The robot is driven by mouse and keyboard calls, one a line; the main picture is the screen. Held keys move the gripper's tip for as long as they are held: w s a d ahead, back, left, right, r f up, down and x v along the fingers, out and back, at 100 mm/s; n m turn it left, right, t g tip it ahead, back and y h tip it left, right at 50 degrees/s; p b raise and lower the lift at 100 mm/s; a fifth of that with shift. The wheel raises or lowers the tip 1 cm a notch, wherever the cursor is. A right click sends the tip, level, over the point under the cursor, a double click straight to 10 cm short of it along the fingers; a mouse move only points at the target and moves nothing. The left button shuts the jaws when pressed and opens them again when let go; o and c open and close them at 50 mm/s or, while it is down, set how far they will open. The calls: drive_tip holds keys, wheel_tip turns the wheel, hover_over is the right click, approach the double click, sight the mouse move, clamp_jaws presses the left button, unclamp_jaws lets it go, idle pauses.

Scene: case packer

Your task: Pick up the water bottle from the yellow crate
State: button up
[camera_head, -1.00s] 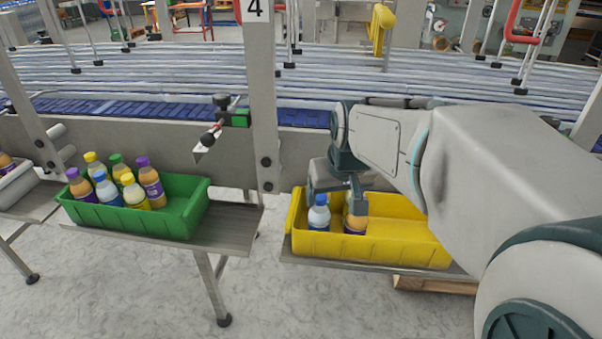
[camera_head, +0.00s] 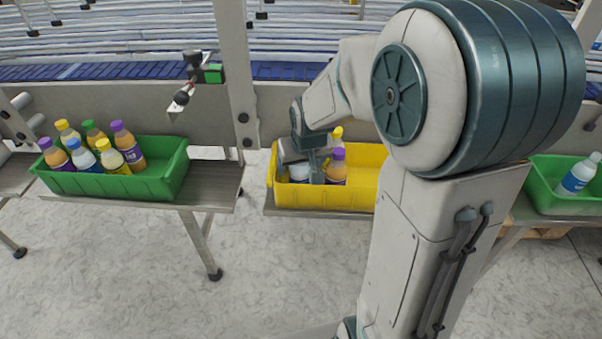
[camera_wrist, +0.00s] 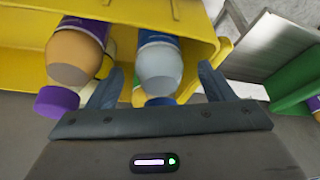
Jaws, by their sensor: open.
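The yellow crate (camera_head: 318,198) stands on a metal shelf in the middle of the head view. The water bottle (camera_head: 299,173), pale with a blue label, is at its left and partly hidden by my gripper (camera_head: 309,165). In the wrist view the water bottle (camera_wrist: 160,66) lies between the two open fingers of my gripper (camera_wrist: 160,72), with a gap at each side. A purple-capped orange bottle (camera_wrist: 75,58) is just outside the left finger; it also shows in the head view (camera_head: 336,167). A yellow-capped bottle (camera_head: 337,133) is behind it.
A green crate (camera_head: 150,190) with several juice bottles and a water bottle stands on the left shelf. Another green crate (camera_head: 565,206) with a water bottle (camera_head: 578,175) is at the right. A metal post (camera_head: 238,80) rises left of the yellow crate. My arm hides the crate's right side.

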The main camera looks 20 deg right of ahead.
drive_tip(key=shift+x, duration=1.1)
drive_tip(key=c, duration=1.2)
drive_tip(key=shift+c, duration=0.2)
drive_tip(key=shift+r, duration=0.15)
